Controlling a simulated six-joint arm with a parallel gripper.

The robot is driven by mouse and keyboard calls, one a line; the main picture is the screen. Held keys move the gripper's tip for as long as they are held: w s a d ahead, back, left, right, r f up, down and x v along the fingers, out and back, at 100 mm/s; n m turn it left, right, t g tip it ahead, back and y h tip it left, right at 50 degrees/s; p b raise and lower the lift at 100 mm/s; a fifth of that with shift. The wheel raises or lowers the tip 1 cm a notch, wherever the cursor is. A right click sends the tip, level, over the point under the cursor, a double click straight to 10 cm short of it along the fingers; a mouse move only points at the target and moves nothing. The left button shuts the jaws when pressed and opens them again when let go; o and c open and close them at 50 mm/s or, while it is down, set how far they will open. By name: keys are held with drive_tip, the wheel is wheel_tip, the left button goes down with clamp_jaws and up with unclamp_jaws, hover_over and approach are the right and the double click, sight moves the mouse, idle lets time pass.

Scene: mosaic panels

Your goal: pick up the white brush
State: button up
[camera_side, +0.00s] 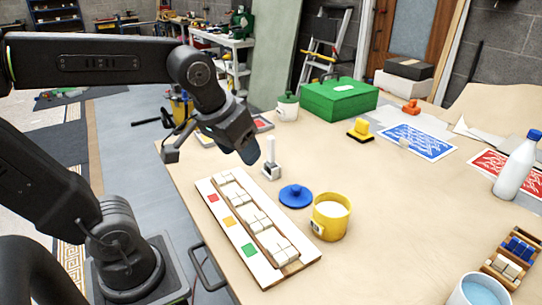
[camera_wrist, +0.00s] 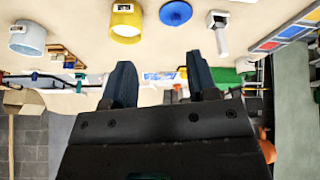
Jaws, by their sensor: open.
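The white brush (camera_side: 270,157) stands upright on the table with its handle up and a wider block at its foot. In the wrist view the white brush (camera_wrist: 222,42) shows near the top, right of the centre. My gripper (camera_side: 249,152) is above the table, just left of the brush handle in the side view. In the wrist view its two dark fingers (camera_wrist: 157,67) are spread apart with nothing between them, and the brush is beyond the right finger. I cannot tell from the side view how far apart the gripper and handle are.
A white panel (camera_side: 215,199) with coloured squares and pale tiles lies in front of the brush. A blue lid (camera_side: 296,196) and a yellow cup (camera_side: 331,216) are at its right. A green box (camera_side: 339,99) and a green-lidded pot (camera_side: 287,107) stand behind.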

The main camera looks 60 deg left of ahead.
drive_tip(key=w+a+r+n+g+y, duration=0.1)
drive_tip(key=w+a+n+g+y, duration=0.1)
drive_tip(key=w+a+n, duration=0.8)
drive_tip(key=n+g, duration=0.3)
drive_tip(key=n, duration=0.2)
hover_over(270, 145)
drive_tip(key=w+d, duration=0.2)
drive_tip(key=d+x, duration=0.1)
drive_tip(key=x, duration=0.3)
drive_tip(key=shift+y, duration=0.3)
drive_tip(key=x, duration=0.8)
drive_tip(key=shift+a+f, duration=0.2)
drive_tip(key=shift+f, duration=0.05)
drive_tip(key=x, duration=0.4)
drive_tip(key=shift+s+d+f, duration=0.1)
drive_tip(key=shift+s+d, duration=0.2)
drive_tip(key=shift+s, duration=0.05)
drive_tip(key=shift+a+f, duration=0.25)
drive_tip(key=shift+f, duration=0.3)
drive_tip(key=shift+c, duration=0.3)
clamp_jaws()
